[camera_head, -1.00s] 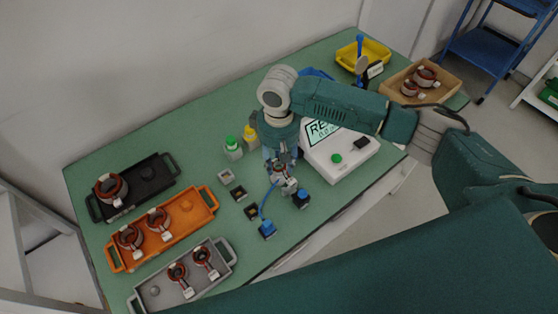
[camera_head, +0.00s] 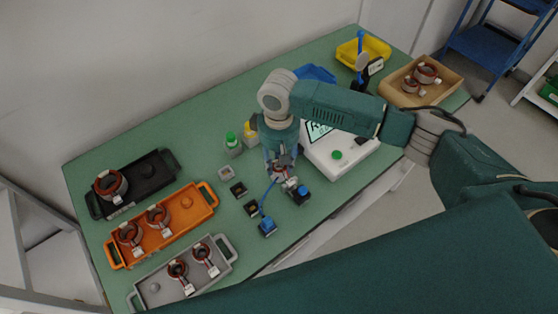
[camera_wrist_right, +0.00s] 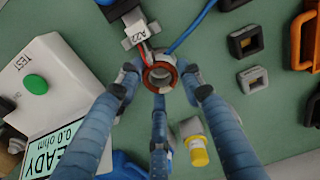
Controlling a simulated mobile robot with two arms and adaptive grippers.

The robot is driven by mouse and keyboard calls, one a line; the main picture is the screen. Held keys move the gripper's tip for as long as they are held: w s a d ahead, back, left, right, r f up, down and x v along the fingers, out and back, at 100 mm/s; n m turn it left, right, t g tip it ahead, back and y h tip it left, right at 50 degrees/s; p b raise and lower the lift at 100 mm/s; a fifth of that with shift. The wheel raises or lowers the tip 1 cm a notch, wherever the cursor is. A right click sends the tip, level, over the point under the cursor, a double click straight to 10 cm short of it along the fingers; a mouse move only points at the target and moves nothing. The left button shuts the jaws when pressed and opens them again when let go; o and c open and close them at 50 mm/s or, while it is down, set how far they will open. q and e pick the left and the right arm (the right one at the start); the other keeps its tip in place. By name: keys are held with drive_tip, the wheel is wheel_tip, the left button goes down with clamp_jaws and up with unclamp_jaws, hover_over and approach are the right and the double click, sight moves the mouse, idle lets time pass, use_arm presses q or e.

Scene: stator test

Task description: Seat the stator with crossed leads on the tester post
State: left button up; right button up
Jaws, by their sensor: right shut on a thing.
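A stator (camera_wrist_right: 160,75) with a copper-red ring and a white tag marked A22 sits between the three fingers of my right gripper (camera_wrist_right: 160,88) in the wrist view. Its red and dark leads run to a pale connector block (camera_wrist_right: 140,32). In the head view my right gripper (camera_head: 281,166) points down at the table beside the tester (camera_head: 340,153), shut on the stator. The tester is a white box with a green button; in the wrist view its screen (camera_wrist_right: 62,150) reads READY, 0.0 ohm. The fingers hide the post under the stator, so I cannot tell whether it is seated. My left gripper is not in view.
Black (camera_head: 145,187), orange (camera_head: 187,223) and grey (camera_head: 205,277) trays with stators stand at the left. A wooden box (camera_head: 440,92) with stators and a yellow bin (camera_head: 372,50) stand far right.

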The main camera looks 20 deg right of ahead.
drive_tip(key=shift+a+f+p, duration=0.1)
drive_tip(key=shift+f+p, duration=0.2)
drive_tip(key=shift+f, duration=0.05)
idle(0.3)
drive_tip(key=o, duration=1.4)
drive_tip(key=shift+r, duration=0.1)
wheel_tip(320, 180, up, 12)
drive_tip(key=shift+f, duration=0.1)
drive_tip(key=shift+s+f, duration=0.1)
